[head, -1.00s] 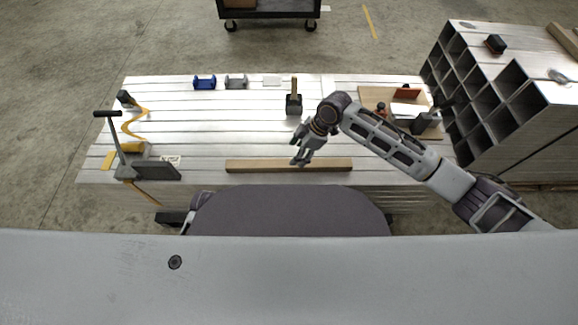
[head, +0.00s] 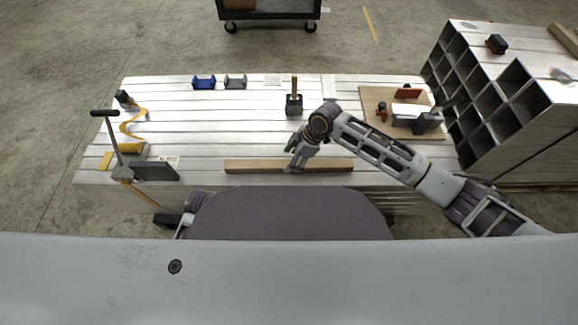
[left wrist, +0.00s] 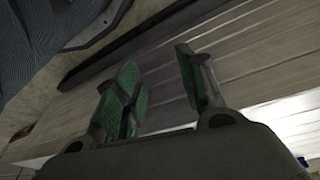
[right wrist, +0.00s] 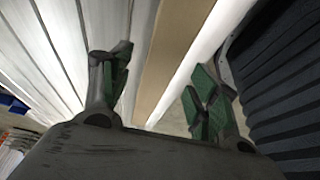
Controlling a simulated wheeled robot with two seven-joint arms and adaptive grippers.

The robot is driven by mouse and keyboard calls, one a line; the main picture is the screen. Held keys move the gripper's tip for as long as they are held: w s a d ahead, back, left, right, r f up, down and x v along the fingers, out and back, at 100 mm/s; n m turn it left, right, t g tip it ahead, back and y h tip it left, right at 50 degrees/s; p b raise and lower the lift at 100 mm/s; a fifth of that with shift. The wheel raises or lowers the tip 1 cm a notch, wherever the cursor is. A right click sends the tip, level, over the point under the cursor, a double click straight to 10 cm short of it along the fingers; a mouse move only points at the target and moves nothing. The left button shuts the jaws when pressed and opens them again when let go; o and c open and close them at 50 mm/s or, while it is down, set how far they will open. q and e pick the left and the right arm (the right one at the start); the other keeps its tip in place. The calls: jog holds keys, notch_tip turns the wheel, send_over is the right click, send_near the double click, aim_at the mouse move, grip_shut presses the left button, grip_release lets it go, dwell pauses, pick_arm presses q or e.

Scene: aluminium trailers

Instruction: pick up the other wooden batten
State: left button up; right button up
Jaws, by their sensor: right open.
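A long tan wooden batten (head: 250,166) lies flat along the near edge of the metal-topped bench. My right gripper (head: 294,166) is low over the batten near its middle, open and pointing down. In the right wrist view the batten (right wrist: 172,60) runs between the spread green-padded fingers of the right gripper (right wrist: 155,72). I cannot tell whether a finger touches it. My left gripper (left wrist: 162,75) is open and empty in the left wrist view, beside a slatted metal surface. Another wooden piece (head: 565,38) lies on the cubbyhole unit at far right.
The bench (head: 225,125) has clear room left of centre. A mallet (head: 294,102) stands behind my right gripper. A wooden board (head: 375,92) with small items lies at right. A grey long-handled tool (head: 121,165) is at left, and blue (head: 204,82) and grey (head: 235,81) holders sit at the back.

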jog(key=b+x, duration=0.1)
jog(key=x, duration=0.2)
jog(key=shift+d, duration=0.1)
jog(key=shift+f, duration=0.25)
pick_arm(q)
jog(key=shift+s+d+r, duration=0.1)
jog(key=shift+d+r, duration=0.05)
jog(key=shift+r, duration=0.5)
jog(key=shift+d+r, duration=0.1)
jog(key=shift+r, duration=0.5)
jog(key=shift+t, duration=0.3)
pick_arm(e)
jog(key=shift+c, duration=0.4)
jog(key=shift+a, duration=0.2)
grip_shut()
pick_arm(q)
jog(key=shift+w, duration=0.2)
jog(key=shift+r, duration=0.1)
